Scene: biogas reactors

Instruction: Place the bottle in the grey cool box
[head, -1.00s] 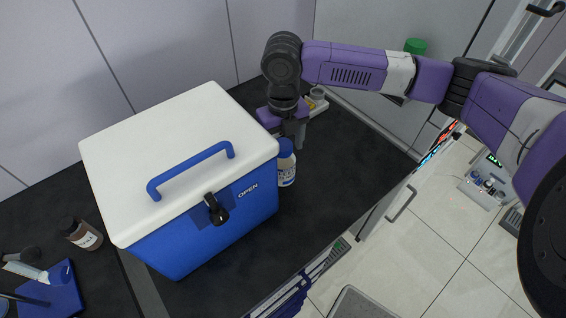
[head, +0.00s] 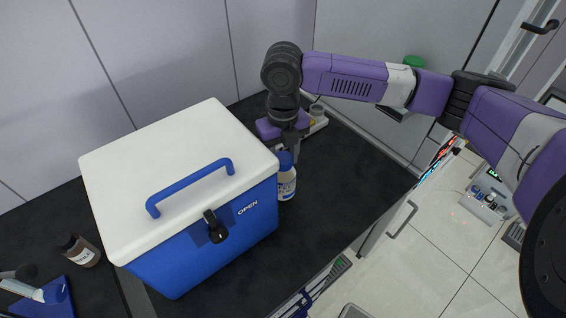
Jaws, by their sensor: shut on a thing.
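The cool box (head: 215,236) stands on the dark bench. It is blue, not grey, with a white lid (head: 150,150), a blue handle and a black latch beside the word OPEN. Its lid is shut. A white bottle with a blue cap (head: 287,184) stands upright close to the box's right side, partly hidden by it. My gripper (head: 290,152) points down from above and is shut on this bottle at its cap. The box's lid edge and the gripper itself hide part of the grip.
A brown bottle (head: 80,250) and a blue stand (head: 50,300) are left of the box.

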